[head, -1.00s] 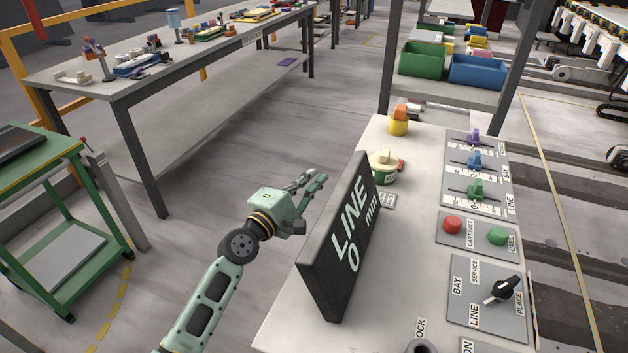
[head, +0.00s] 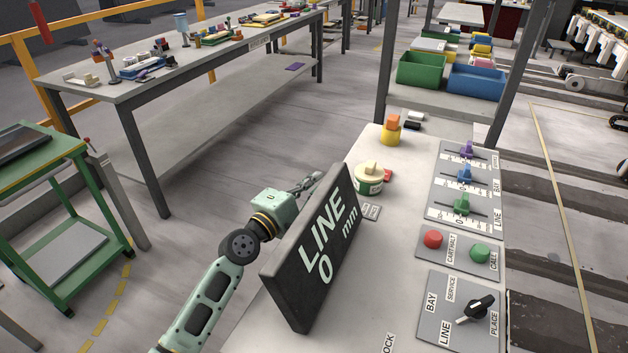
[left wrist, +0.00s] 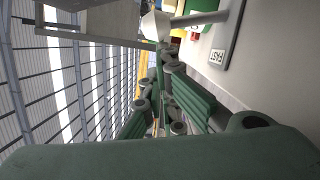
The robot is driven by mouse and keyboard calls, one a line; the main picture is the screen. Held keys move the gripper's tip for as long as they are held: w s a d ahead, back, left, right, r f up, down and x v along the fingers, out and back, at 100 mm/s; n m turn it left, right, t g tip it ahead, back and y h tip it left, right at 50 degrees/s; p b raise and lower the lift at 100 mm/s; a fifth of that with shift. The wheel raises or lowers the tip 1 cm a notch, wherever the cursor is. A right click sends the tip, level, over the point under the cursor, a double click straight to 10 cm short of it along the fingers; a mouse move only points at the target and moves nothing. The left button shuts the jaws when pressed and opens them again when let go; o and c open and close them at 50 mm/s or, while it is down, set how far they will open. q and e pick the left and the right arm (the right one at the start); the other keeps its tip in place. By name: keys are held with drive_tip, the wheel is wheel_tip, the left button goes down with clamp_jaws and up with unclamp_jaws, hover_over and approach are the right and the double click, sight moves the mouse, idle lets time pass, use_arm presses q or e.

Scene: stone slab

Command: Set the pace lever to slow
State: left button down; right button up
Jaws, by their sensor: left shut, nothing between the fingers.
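My left gripper (head: 308,184) is shut and empty, beside the far-left edge of the black LINE display (head: 322,245), which partly hides its fingers. In the left wrist view the closed fingertips (left wrist: 167,55) are close to the pale end of a grey rod (left wrist: 200,18), seemingly the pace lever. I cannot tell whether they touch. A FAST label (left wrist: 217,57) lies on the panel near the rod. In the head view the display hides the lever, so its setting is unclear. My right gripper is not in view.
The console top holds a cream-and-green knob (head: 369,178), a yellow-and-orange button (head: 391,130), slider levers (head: 462,204), a red button (head: 433,239), a green button (head: 480,252) and a black selector (head: 478,308). A green cart (head: 60,225) stands left. Floor left of the console is open.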

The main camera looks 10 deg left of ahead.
use_arm(q)
drive_tip(key=r+m+p, duration=0.1)
drive_tip(key=p, duration=0.1)
drive_tip(key=d+r+m+p, duration=0.1)
drive_tip(key=m, duration=0.1)
drive_tip(key=shift+g+p, duration=0.3)
drive_tip(key=shift+p, duration=0.05)
drive_tip(key=shift+s+d+r+m+p, duration=0.1)
drive_tip(key=shift+d+m+p, duration=0.05)
drive_tip(key=shift+m+p, duration=0.15)
drive_tip(key=shift+d+m, duration=0.2)
drive_tip(key=shift+m, duration=0.1)
drive_tip(key=shift+f, duration=0.2)
